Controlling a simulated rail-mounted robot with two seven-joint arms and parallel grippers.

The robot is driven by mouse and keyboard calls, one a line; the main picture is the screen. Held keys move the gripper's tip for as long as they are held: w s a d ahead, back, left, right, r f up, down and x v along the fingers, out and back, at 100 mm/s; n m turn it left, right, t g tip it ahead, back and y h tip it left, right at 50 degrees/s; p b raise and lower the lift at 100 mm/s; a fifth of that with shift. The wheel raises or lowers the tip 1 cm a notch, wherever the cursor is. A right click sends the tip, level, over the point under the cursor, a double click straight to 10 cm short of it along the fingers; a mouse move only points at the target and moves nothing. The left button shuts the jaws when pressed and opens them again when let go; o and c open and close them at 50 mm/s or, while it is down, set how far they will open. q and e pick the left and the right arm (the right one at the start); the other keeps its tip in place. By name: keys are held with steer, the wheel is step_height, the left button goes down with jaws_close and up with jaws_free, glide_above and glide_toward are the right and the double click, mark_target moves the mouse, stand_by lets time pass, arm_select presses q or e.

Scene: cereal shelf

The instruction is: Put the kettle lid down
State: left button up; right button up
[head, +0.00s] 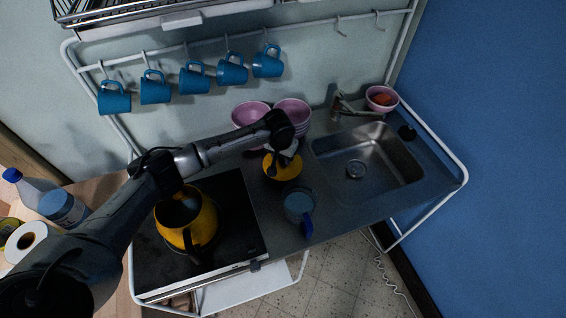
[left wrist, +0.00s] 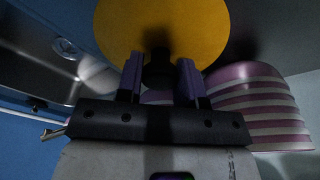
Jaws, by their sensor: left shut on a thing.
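The yellow kettle lid (head: 290,172) is over the grey counter, between the stove and the sink. My left gripper (head: 281,158) is above it and shut on its dark knob. In the left wrist view the round yellow lid (left wrist: 180,22) lies just beyond the fingers (left wrist: 160,82), which hold the dark knob between them. I cannot tell whether the lid touches the counter. The yellow kettle (head: 190,228) stands uncovered on the black stove (head: 238,215), partly behind my left arm. My right gripper is not in view.
Pink bowls (head: 250,112) are stacked behind the lid; the striped stack (left wrist: 258,108) is close by in the wrist view. The sink (head: 385,165) is to the right. Several blue mugs (head: 193,79) hang behind.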

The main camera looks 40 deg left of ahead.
mark_target(283, 163)
arm_select(q)
steer(key=shift+f, duration=1.8)
steer(key=o, duration=0.9)
steer(key=shift+f, duration=0.1)
steer(key=shift+o, duration=0.2)
step_height(283, 163, up, 12)
steer(key=s, duration=0.1)
steer(key=shift+s+d+p, duration=0.2)
steer(key=shift+s+p, duration=0.15)
steer(key=shift+p, duration=0.05)
